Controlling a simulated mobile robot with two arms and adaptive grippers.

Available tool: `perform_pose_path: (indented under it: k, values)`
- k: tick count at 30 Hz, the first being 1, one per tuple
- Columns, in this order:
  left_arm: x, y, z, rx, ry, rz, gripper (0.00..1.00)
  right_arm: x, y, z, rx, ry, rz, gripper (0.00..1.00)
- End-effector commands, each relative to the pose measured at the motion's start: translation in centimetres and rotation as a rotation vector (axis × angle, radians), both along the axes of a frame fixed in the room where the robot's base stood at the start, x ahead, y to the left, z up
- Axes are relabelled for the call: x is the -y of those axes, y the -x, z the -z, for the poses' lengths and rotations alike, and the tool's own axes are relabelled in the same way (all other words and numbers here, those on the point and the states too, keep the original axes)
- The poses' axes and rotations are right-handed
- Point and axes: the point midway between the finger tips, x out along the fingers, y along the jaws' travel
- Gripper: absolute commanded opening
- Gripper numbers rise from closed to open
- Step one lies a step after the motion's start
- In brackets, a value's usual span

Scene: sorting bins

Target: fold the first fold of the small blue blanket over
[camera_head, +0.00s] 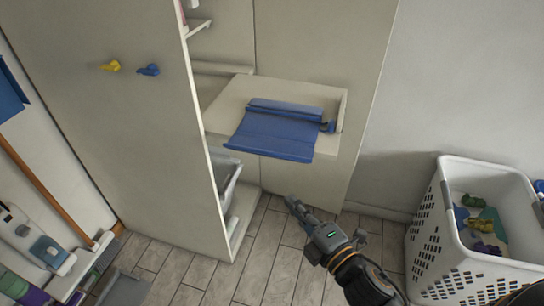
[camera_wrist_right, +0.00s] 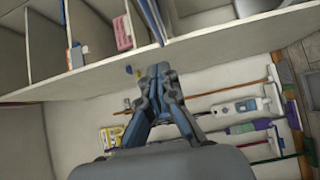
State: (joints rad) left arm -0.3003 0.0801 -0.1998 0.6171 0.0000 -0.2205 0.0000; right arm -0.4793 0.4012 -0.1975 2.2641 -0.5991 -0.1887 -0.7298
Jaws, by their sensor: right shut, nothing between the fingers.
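The small blue blanket (camera_head: 270,136) lies on a pale shelf board (camera_head: 225,103) in the tall cabinet. A raised, folded band runs along its far side, and its near part lies flatter and reaches over the board's front edge. A small dark blue piece (camera_head: 328,127) shows at its right end. My right gripper (camera_head: 291,201) is shut and empty, below and in front of the board, apart from the blanket. Its closed fingers (camera_wrist_right: 160,78) also show in the right wrist view; blue strips above them there cannot be identified for certain. My left gripper is not in view.
The cabinet's large side panel (camera_head: 120,120) stands left of the board, with yellow and blue knobs (camera_head: 111,66) on it. A grey bin (camera_head: 226,178) sits below the board. A white laundry basket (camera_head: 440,240) with cloths stands at right. Tiled floor (camera_head: 265,250) is open between.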

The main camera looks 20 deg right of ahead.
Motion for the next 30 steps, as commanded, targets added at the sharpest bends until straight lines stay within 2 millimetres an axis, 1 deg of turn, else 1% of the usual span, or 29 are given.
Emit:
perform_pose_path:
  k: [5, 17, 18, 21, 25, 30]
  values:
    - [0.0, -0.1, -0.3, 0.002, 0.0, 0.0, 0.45, -0.6, -2.2, -0.3, 0.006, -0.002, -0.001, 0.0]
    - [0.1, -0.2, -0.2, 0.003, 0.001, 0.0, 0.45, -2.5, -9.2, -0.2, 0.005, -0.004, -0.001, 0.0]
    - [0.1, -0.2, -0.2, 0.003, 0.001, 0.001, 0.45, -2.5, -9.8, -0.2, 0.006, -0.003, 0.0, 0.0]
    - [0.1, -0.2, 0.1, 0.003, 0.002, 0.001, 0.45, -1.5, -11.1, -0.1, 0.003, 0.0, 0.0, 0.0]
    - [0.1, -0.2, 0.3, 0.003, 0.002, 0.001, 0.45, -0.8, -12.3, 0.0, 0.003, -0.001, 0.0, 0.0]
    - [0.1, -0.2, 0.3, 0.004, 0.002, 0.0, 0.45, -0.5, -12.8, -0.1, 0.001, -0.004, -0.001, 0.0]
